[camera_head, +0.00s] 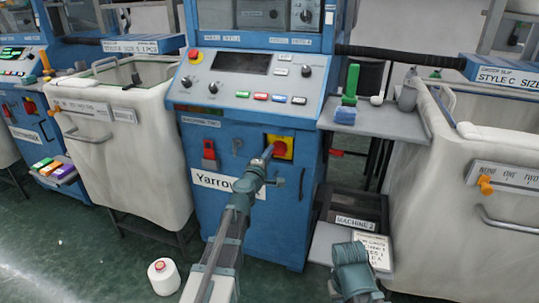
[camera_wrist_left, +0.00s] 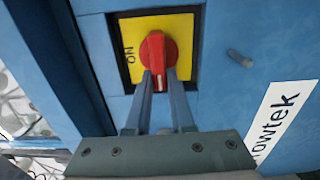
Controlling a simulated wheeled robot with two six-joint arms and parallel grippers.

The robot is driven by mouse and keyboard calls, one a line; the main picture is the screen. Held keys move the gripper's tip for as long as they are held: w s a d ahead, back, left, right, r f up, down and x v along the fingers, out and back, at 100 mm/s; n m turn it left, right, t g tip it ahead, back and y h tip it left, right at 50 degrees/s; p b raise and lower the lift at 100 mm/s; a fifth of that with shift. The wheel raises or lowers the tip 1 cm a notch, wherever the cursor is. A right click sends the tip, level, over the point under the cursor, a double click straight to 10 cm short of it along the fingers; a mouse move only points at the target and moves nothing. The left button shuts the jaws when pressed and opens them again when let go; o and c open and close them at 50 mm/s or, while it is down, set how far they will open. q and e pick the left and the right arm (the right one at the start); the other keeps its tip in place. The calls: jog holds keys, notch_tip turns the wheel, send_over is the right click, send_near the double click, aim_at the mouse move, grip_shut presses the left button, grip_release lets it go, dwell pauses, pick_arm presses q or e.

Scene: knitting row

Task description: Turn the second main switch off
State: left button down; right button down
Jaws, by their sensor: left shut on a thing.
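The main switch in the middle of the blue machine is a red rotary knob (camera_head: 279,149) on a yellow plate (camera_head: 290,144). In the left wrist view the red knob (camera_wrist_left: 157,50) shows close up. Its white mark points down between my fingers. The word ON is on the yellow plate (camera_wrist_left: 184,25), to the left of the knob. My left gripper (camera_head: 268,154) reaches the switch, and its two fingers (camera_wrist_left: 160,80) are closed around the knob's lower end. The jaws of my right gripper are not seen; only part of that arm shows at the bottom.
Above the switch is a sloped panel with buttons (camera_head: 262,96). A red lockout-like piece (camera_head: 209,153) hangs left of it. White bins stand on both sides (camera_head: 100,150). A grey shelf (camera_head: 385,122) juts out at right. A yarn cone (camera_head: 163,277) stands on the floor.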

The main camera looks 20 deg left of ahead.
pick_arm(q)
jog(key=c, duration=0.8)
grip_release()
